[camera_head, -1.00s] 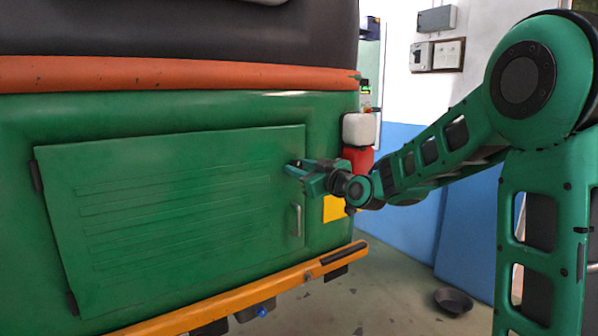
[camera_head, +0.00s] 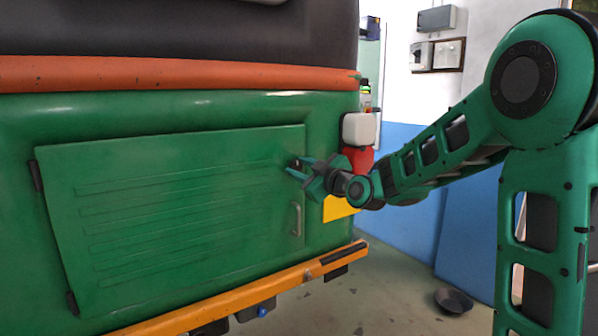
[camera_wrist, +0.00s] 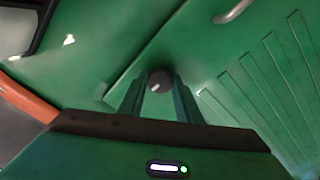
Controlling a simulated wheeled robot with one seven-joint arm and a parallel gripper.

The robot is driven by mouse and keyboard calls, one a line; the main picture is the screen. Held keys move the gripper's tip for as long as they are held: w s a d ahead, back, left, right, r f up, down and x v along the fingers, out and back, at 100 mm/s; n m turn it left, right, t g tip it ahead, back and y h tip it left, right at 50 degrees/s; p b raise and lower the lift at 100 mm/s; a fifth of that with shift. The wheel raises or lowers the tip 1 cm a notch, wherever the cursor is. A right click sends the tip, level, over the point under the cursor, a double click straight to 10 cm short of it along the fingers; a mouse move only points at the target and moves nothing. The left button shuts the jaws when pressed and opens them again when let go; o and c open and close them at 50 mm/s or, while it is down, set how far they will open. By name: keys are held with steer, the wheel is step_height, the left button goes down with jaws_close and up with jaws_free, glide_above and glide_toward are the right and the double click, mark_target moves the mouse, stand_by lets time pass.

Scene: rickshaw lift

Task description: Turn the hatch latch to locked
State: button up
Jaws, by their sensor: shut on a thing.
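The green hatch (camera_head: 180,205) is a ribbed panel on the green rear of the vehicle, and it looks closed. Its latch is a dark round knob (camera_wrist: 159,80) with a small light mark, between my fingertips in the wrist view. My gripper (camera_head: 296,170) is at the hatch's upper right edge in the head view, and its fingers hide the latch there. In the wrist view, my gripper (camera_wrist: 160,88) is shut on the knob, one finger on each side. The light mark looks slanted in the wrist view; whether that means locked is not shown.
A metal handle (camera_head: 296,219) sits on the hatch below my gripper. An orange bumper bar (camera_head: 240,293) runs below the hatch. A white and red lamp (camera_head: 359,130) is close beside my wrist. A dark bowl (camera_head: 454,301) lies on the floor.

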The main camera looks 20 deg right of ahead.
steer(key=shift+d+f, duration=0.1)
steer(key=shift+f, duration=0.15)
steer(key=o, duration=1)
steer(key=shift+c, duration=0.2)
steer(key=shift+o, duration=0.5)
steer(key=shift+r, duration=0.1)
steer(key=v, duration=1)
steer(key=shift+s, duration=0.3)
steer(key=shift+d, duration=0.1)
